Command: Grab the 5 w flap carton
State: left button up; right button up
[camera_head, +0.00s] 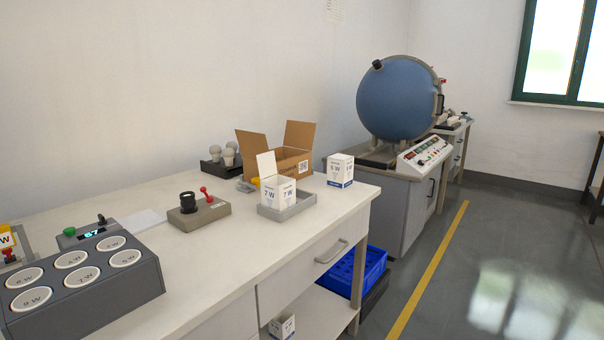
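A small white carton with a blue band (340,170) stands upright near the back right corner of the bench. Its label is too small to read surely; it looks like 5 W or 6 W. A white carton marked 7 W (278,194) stands in a shallow grey tray (300,207) with its flap raised. Another small white carton (282,326) is on the shelf under the bench, partly cut off by the frame's bottom edge, its label unreadable. Neither of my grippers is in view.
An open brown cardboard box (279,163) stands behind the tray. A grey socket block (85,285), a small fixture with a red lever (200,210) and a dark bulb tray (215,168) are on the bench (215,265). A blue crate (350,272) sits below. The bench's front right is clear.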

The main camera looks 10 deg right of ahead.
aim_at(340, 174)
jog(key=i+l+u, duration=0.75)
jog(key=i+l, duration=0.15)
jog(key=l, duration=0.15)
